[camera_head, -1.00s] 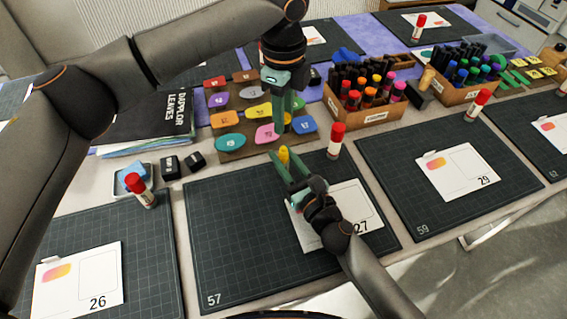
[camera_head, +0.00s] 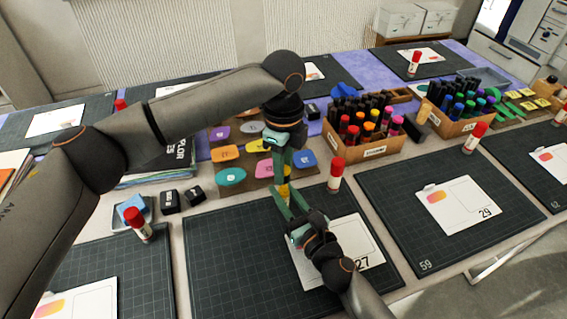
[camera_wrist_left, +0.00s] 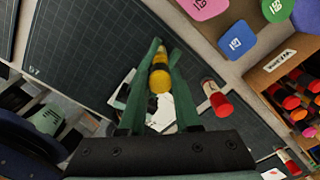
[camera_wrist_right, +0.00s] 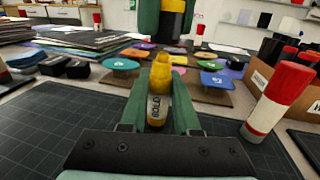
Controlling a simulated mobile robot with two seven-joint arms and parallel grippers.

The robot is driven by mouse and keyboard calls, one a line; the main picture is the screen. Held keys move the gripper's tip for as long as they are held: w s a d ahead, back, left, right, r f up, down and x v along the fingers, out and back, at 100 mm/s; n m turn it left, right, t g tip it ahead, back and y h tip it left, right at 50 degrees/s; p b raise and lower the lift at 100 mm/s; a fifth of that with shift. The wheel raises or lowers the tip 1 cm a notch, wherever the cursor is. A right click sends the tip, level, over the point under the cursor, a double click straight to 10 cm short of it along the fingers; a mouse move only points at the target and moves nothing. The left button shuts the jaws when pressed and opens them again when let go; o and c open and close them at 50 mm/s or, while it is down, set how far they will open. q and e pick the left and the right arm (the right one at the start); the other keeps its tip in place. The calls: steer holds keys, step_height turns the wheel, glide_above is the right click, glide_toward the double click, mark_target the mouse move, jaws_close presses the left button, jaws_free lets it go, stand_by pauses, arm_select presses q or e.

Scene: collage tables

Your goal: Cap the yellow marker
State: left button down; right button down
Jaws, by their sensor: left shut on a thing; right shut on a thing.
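My left gripper (camera_head: 283,172) points down and is shut on the marker's cap, black with a yellow end (camera_wrist_right: 172,8). In the left wrist view the cap's yellow end (camera_wrist_left: 158,81) shows between the fingers. My right gripper (camera_head: 287,204) is shut on the yellow marker (camera_wrist_right: 158,92), which stands upright with its yellow tip bare and up. The cap is above the tip, its black end down. In the right wrist view it appears slightly right of the tip, close to it. I cannot tell the exact gap in depth.
A red-capped glue stick (camera_head: 336,175) stands just right of the grippers. A board of coloured ovals (camera_head: 262,183) lies behind them. A box of markers (camera_head: 365,151) stands back right. A dark cutting mat (camera_head: 225,270) with a card (camera_head: 358,238) lies below.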

arm_select(q)
steer(key=shift+f, duration=0.2)
stand_by(0.4)
steer(key=shift+f, duration=0.85)
steer(key=shift+f, duration=0.6)
steer(key=c, duration=0.5)
jaws_free()
step_height(320, 180, up, 12)
